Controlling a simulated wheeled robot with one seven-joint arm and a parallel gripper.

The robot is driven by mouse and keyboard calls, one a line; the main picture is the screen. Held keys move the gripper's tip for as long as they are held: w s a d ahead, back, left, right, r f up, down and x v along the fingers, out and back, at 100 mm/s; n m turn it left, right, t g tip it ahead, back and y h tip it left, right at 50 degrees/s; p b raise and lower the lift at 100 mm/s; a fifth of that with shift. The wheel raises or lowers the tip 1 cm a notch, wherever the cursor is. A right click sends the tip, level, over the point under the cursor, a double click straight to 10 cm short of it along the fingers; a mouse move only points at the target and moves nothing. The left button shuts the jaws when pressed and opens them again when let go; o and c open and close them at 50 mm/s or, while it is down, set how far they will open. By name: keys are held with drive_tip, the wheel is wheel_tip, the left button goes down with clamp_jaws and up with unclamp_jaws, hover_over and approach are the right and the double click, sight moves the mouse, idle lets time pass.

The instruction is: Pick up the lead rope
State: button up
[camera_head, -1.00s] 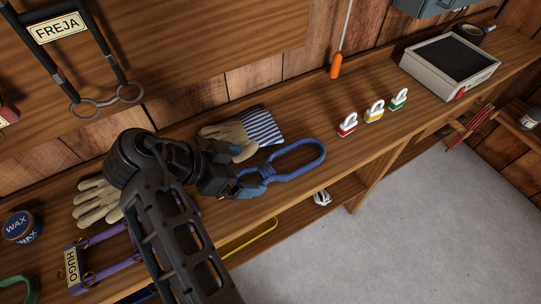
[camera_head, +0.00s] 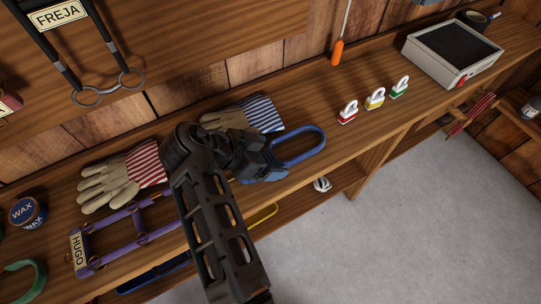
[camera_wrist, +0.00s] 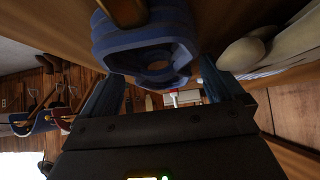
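The lead rope looks to be the blue looped thing (camera_head: 318,148) lying on the wooden bench, its loop reaching right of my gripper. My gripper (camera_head: 268,168) is low over the bench at the left end of the blue loop and hides part of it. In the wrist view the blue rope (camera_wrist: 150,42) is a thick band just ahead of my gripper (camera_wrist: 163,88). The two fingers are spread wide apart, with the rope close in front of or between their tips. I see no finger closed on it.
A blue-striped glove (camera_head: 262,113) lies behind the rope and a red-striped glove (camera_head: 110,180) lies left. The purple HUGO halter (camera_head: 110,227) is at front left. Several small clips (camera_head: 375,99) and a grey tray (camera_head: 412,52) stand right. Bench between rope and clips is clear.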

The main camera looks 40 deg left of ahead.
drive_tip(key=c, duration=1)
drive_tip(key=shift+r, duration=0.1)
